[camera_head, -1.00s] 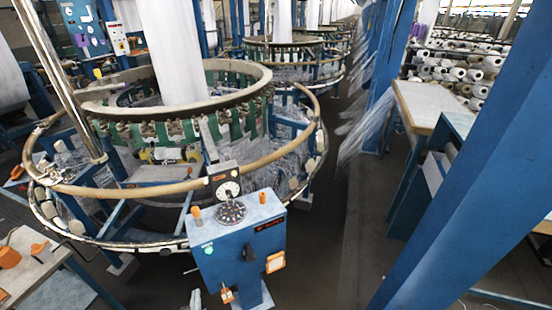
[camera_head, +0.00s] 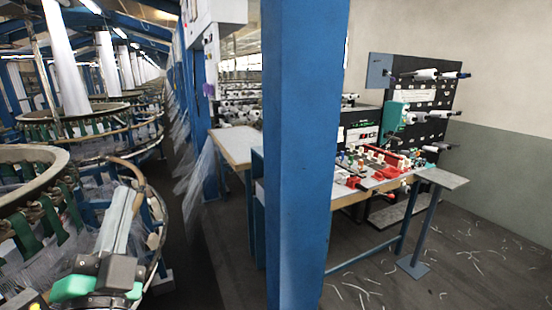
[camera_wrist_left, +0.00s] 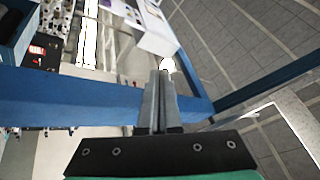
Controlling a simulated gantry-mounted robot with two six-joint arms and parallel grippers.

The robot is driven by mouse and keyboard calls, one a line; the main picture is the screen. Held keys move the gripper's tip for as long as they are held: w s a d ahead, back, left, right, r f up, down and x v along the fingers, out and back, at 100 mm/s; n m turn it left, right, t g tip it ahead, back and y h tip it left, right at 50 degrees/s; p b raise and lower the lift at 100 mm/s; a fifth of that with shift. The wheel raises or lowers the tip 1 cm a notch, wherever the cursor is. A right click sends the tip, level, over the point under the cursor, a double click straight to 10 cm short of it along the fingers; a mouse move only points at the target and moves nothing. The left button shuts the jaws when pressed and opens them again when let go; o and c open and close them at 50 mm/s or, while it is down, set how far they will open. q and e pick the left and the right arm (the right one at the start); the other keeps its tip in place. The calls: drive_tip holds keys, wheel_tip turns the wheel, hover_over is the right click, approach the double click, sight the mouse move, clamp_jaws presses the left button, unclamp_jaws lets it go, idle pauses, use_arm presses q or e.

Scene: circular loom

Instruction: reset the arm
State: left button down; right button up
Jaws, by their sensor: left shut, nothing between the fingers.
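My left gripper (camera_head: 123,208) shows at the lower left of the head view, with its grey fingers together and pointing away from me. Its fingers (camera_wrist_left: 160,85) also show closed and empty at the middle of the left wrist view. In the head view it is in front of the circular loom (camera_head: 47,185) and overlaps part of its rim in the picture. Whether it touches the loom cannot be told. My right gripper is in neither view.
A blue pillar (camera_head: 300,150) stands in the middle of the head view. A workbench (camera_head: 350,200) with red parts stands behind it to the right, beside a small grey stand (camera_head: 441,178). A pale table (camera_head: 236,144) stands left of the pillar. A dark aisle floor (camera_head: 190,250) is open beside the loom.

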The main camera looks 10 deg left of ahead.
use_arm(q)
drive_tip(key=s+d+r+n+t+h, duration=0.6)
drive_tip(key=s+d+r+h, duration=0.4)
drive_tip(key=r+h, duration=0.15)
wheel_tip(320, 180, up, 26)
drive_tip(key=p, duration=2.5)
drive_tip(key=shift+a+f+m+y, duration=0.15)
drive_tip(key=shift+a+m+y, duration=0.15)
drive_tip(key=shift+y, duration=0.05)
